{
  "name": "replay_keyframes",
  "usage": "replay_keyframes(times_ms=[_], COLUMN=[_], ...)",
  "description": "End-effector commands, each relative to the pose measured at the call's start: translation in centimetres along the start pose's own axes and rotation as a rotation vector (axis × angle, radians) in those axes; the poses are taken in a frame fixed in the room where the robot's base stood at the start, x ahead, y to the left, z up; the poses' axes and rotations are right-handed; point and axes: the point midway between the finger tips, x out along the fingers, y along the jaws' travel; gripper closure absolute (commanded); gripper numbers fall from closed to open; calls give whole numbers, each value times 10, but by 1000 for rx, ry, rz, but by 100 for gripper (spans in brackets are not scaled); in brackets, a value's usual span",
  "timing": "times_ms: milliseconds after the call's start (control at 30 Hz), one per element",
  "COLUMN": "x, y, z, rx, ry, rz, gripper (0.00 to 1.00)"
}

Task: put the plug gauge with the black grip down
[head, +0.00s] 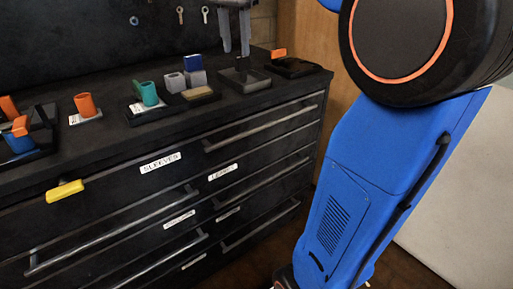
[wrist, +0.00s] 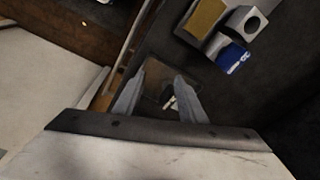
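My gripper (head: 236,50) hangs above the back right part of the black cabinet top in the head view. Its two grey fingers are apart, with nothing visible held between them; they also show apart in the wrist view (wrist: 160,82). Below the fingertips is a dark shallow tray (head: 245,86), also in the wrist view (wrist: 153,83). A small dark grey upright shape (head: 242,65) shows at the tray, possibly the plug gauge with the black grip; I cannot be sure. In the wrist view a small pale and dark item (wrist: 170,102) lies between the fingers, partly hidden.
An orange cylinder (head: 85,104) is farther left. A black holder with an orange piece (head: 279,53) is at the right.

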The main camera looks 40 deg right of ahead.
Motion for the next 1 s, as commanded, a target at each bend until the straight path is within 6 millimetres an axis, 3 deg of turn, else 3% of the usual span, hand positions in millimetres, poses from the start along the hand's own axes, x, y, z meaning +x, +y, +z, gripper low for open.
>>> replay_keyframes(times_ms=[100, 367, 700, 900, 1000], x=[22, 82, 185, 235, 247], y=[23, 74, 145, 176, 183], z=[35, 103, 187, 219, 226], rx=[-148, -473, -877, -1041, -1082], ry=[11, 55, 141, 188, 201], rz=[-39, -124, -220, -255, -262], gripper=[63, 63, 63, 63, 63])
